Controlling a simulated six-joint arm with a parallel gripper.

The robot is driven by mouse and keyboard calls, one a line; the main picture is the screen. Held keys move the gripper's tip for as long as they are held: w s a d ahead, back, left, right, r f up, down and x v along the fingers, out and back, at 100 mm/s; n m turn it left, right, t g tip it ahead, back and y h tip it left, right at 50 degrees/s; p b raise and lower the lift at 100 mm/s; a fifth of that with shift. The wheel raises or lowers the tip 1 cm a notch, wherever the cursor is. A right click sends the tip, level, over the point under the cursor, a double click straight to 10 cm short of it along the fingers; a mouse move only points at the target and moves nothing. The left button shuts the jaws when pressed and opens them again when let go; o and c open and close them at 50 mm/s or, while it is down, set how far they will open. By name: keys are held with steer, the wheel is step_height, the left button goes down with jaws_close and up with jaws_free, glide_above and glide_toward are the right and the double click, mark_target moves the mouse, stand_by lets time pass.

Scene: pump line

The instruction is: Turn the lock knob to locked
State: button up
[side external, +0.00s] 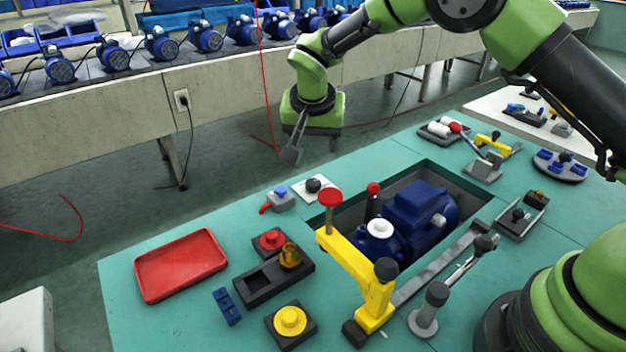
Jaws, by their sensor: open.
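Several knobs stand on the teal table, and I cannot tell for sure which is the lock knob. A black knob (313,185) sits on a small white plate (325,195) at the table's far edge. A red knob (271,240) sits on a dark square base, and a yellow knob (290,320) on another near the front. Any lock marking is too small to read. My gripper (294,154) is open and empty, above and behind the black knob, apart from everything. One finger shows clearly; the other is mostly hidden.
A blue pump (415,210) sits in the table's recess, with a yellow clamp arm (352,265) with a red top beside it. A red tray (180,264) lies at left. A small grey block with a blue top (280,198) stands close to the white plate.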

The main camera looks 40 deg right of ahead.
mark_target(313, 182)
steer(key=x, duration=1.3)
steer(key=shift+s+a+f, duration=0.2)
steer(key=shift+a, duration=0.2)
steer(key=c, duration=0.9)
